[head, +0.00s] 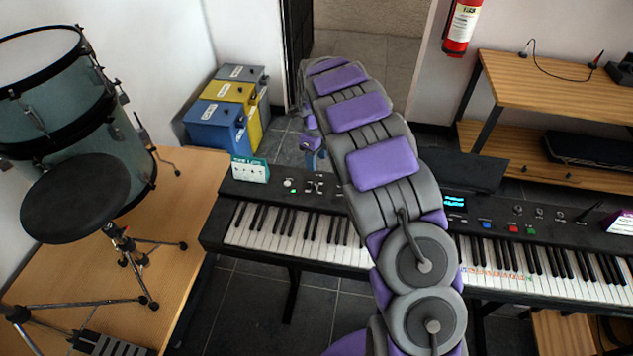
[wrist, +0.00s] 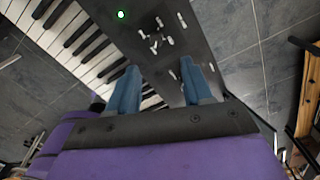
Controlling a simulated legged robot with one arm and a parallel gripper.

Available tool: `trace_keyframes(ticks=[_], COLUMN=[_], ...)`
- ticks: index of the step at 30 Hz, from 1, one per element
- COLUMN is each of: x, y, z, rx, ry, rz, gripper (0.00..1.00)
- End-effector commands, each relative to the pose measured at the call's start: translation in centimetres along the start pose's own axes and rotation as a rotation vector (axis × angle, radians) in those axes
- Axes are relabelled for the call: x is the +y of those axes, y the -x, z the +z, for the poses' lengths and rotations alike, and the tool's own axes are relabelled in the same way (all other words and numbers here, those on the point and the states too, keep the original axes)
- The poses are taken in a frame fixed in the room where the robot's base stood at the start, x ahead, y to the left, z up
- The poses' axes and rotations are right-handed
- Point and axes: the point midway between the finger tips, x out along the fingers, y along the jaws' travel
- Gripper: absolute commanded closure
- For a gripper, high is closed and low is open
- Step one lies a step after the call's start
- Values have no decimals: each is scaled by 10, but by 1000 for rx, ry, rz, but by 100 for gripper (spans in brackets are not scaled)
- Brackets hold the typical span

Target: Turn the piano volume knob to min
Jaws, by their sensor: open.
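The piano (head: 237,187) is a long black keyboard that runs across the head view, partly hidden behind my arm. Its left panel carries a green-lit round control (head: 288,183) and a cluster of small white-marked controls (head: 316,187). In the wrist view the green light (wrist: 121,14) and the white controls (wrist: 157,40) show on the dark panel. I cannot tell which one is the volume knob. My gripper (wrist: 162,68) is open and empty, its two blue fingers apart over the panel.
A small sign (head: 250,169) stands on the piano's left end. A drum (head: 70,110) and black stool (head: 76,198) stand on a wooden platform at left. Blue (head: 214,125) and yellow bins stand behind. A wooden shelf (head: 550,75) is at back right.

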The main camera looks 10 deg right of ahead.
Motion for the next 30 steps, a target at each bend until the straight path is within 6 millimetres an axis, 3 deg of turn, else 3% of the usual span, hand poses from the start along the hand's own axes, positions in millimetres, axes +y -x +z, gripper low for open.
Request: trace_keyframes(ticks=[9, 15, 30], x=[1, 0, 1], y=[-67, -93, -104], z=[-1, -3, -1], rx=[3, 2, 0], ry=[0, 0, 0], rz=[5, 5, 1], gripper=[50, 50, 52])
